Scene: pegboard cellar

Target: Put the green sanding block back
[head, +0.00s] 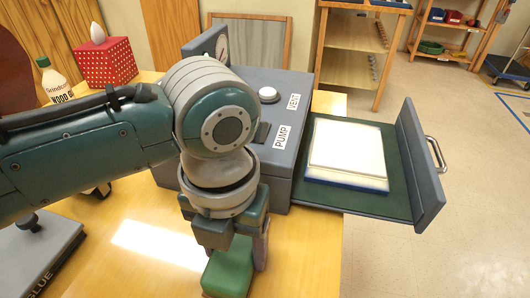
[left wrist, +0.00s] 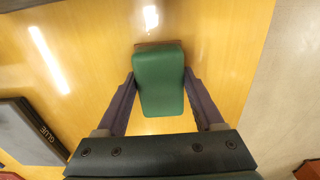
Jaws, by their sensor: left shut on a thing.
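The green sanding block (head: 228,275) shows low in the head view, below my left gripper (head: 240,252). In the left wrist view the block (left wrist: 158,82) is a rounded green pad with a thin reddish-brown edge at its far end. My left gripper's two fingers (left wrist: 160,88) press on both sides of it. The block is over the yellow wooden table (head: 130,275); I cannot tell whether it touches the top. My right gripper is not in view.
A grey machine (head: 265,125) marked PUMP and VENT stands behind the gripper. Its open drawer (head: 400,205) juts right, holding a white slab (head: 345,150). A dark GLUE-marked object (head: 40,255) lies left. A red dotted box (head: 105,62) and glue bottle (head: 54,82) stand behind.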

